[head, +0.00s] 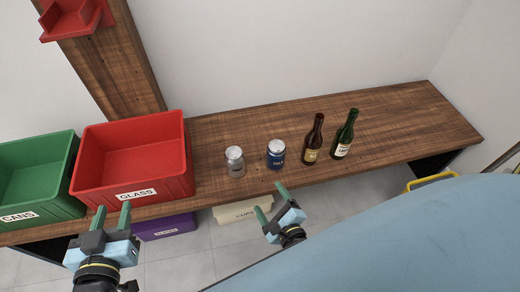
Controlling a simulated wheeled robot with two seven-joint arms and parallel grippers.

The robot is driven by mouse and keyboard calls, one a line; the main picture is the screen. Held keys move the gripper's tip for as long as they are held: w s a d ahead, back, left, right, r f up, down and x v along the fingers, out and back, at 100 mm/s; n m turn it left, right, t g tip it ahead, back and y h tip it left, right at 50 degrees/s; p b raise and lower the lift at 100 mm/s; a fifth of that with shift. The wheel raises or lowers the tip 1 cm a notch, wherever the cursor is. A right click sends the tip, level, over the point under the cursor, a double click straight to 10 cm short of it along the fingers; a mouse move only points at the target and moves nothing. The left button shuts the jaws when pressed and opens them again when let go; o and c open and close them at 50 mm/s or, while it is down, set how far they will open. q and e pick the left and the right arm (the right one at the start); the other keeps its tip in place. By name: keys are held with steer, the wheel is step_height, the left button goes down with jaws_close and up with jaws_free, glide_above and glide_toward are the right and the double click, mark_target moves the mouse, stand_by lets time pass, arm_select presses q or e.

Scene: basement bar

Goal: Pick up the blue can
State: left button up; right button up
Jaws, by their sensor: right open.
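The blue can (276,155) stands upright on the wooden bench (395,115), near its front edge. It has a silver top. My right gripper (269,201) is in front of and below the blue can, short of the bench edge, with its fingers apart and empty. It does not touch the can. My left gripper (112,217) is in front of the red bin, farther left. Its two fingers stand apart with nothing visible between them.
A silver can (235,162) stands just left of the blue can. A brown bottle (313,140) and a green bottle (346,135) stand to its right. A red GLASS bin (134,192) and a green CANS bin (35,200) sit at left. Purple (168,226) and cream (237,212) boxes are below.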

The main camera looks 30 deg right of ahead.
mark_target(276, 165)
steer(key=w+d+m+h+b, duration=0.1)
steer(key=w+d+m+h, duration=0.1)
steer(key=m, duration=0.2)
steer(key=w+d+r+m+h+b, duration=0.1)
steer(key=w+d+m+h, duration=0.1)
steer(key=d+m, duration=0.1)
steer(key=w+d+m+t+h+b, duration=0.1)
steer(key=w+d+m+b, duration=0.1)
steer(key=m, duration=0.3)
steer(key=shift+w+d+r+m+h, duration=0.15)
steer(key=shift+w+r+m+h, duration=0.15)
steer(key=shift+w+r+h, duration=0.1)
steer(key=shift+r+b+x, duration=0.2)
steer(key=shift+b+x, duration=0.1)
steer(key=shift+x, duration=1.15)
steer(key=shift+r+b+x, duration=0.15)
steer(key=shift+b+x, duration=0.15)
steer(key=shift+x, duration=1.15)
arm_select(q)
steer(key=s+r+t+h, duration=0.1)
steer(key=r+t, duration=0.3)
steer(key=r, duration=0.5)
steer(key=s+r+t+h, duration=0.2)
steer(key=r+t, duration=0.3)
steer(key=r, duration=0.4)
steer(key=shift+s+d, duration=0.2)
steer(key=shift+s, duration=0.65)
arm_select(e)
steer(key=shift+w, duration=0.1)
steer(key=shift+c, duration=0.4)
